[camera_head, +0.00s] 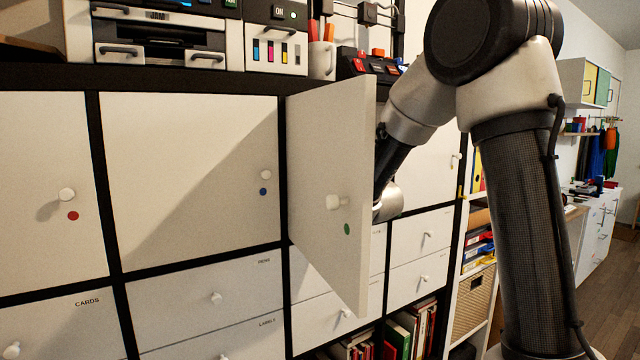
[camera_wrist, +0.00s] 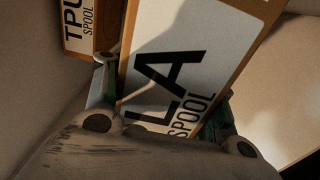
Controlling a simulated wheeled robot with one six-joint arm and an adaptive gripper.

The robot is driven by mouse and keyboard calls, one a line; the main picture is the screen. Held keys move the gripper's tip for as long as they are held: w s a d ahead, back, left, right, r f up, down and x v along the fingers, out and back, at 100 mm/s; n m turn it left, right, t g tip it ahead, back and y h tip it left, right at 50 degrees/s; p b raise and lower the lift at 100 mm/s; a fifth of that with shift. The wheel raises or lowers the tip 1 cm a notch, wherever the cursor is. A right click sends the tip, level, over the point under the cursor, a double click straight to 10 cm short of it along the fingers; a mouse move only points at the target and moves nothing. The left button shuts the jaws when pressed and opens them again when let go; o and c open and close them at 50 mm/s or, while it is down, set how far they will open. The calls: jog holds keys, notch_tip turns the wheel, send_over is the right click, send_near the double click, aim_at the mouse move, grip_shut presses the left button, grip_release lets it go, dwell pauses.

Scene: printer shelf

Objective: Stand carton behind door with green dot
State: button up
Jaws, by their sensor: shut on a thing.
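The door with the green dot (camera_head: 330,190) stands swung open toward me in the head view. My arm reaches in behind it, and the door hides my gripper there. In the wrist view my gripper (camera_wrist: 166,104) is shut on a carton (camera_wrist: 185,45) with a white label whose visible letters read "LA SPOOL". The carton looks tilted in that view; its lower end is hidden by my gripper. I cannot tell whether it touches the compartment floor. A second carton (camera_wrist: 78,28), labelled "TPU SPOOL", is at the upper left, beyond the held one.
Pale surfaces lie close on both sides in the wrist view. A shut door with a blue dot (camera_head: 190,170) is left of the opening, and one with a red dot (camera_head: 45,190) is further left. Drawers (camera_head: 215,290) run below. A printer (camera_head: 160,35) stands on top.

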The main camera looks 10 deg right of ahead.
jog(key=o, duration=1.6)
jog(key=shift+f, duration=0.1)
jog(key=s+d+f+m+g+h, duration=0.1)
jog(key=s+d+f+g+h, duration=0.15)
jog(key=s+d, duration=0.55)
jog(key=s+d+f+m+g+h, duration=0.1)
jog(key=s+d+g+h, duration=0.2)
jog(key=s, duration=0.9)
jog(key=s+d+f+g, duration=0.1)
jog(key=s+g, duration=0.3)
jog(key=s, duration=0.7)
jog(key=s+d+f+m+g, duration=0.1)
jog(key=s+d+f+g, duration=0.1)
jog(key=s, duration=0.9)
notch_tip(320, 180, down, 2)
jog(key=shift+s+d+m+g, duration=0.2)
jog(key=shift+s+m+g, duration=0.1)
jog(key=shift+g, duration=0.55)
